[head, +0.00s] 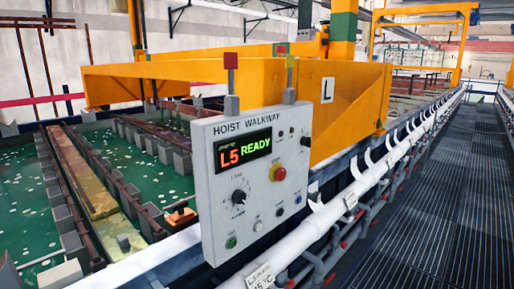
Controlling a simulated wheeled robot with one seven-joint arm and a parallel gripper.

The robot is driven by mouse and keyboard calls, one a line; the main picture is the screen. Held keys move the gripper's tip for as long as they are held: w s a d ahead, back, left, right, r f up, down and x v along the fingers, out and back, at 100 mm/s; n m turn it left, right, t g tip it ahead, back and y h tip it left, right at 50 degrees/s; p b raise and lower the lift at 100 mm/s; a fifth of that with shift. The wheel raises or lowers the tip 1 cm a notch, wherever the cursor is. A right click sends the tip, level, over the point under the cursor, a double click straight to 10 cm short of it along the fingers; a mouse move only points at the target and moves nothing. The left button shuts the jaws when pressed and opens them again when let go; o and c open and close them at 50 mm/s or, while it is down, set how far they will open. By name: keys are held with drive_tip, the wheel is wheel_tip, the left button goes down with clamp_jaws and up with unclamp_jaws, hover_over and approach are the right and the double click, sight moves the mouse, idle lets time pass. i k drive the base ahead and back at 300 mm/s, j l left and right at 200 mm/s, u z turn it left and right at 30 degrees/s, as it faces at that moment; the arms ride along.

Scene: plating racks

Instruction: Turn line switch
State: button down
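A light grey control panel (250,180) headed "HOIST WALKWAY" faces me in the middle of the head view. Its display (244,151) reads "L5" in red and "READY" in green. A black rotary knob (238,197) sits at the panel's lower left inside a ring of marks; the small label above it is too blurred to read surely. A smaller dark knob (305,141) sits at the upper right. I cannot tell which of them is the line switch. My gripper is not in view, and nothing touches the panel.
A red stop button (279,174) and several small buttons, including a green one (231,242), lie close to the knobs. White pipes (312,227) run along the rail beside the panel. Green tanks (30,195) lie left. The grated walkway (440,190) on the right is clear.

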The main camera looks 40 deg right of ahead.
sight(304, 140)
drive_tip(key=z, duration=1.65)
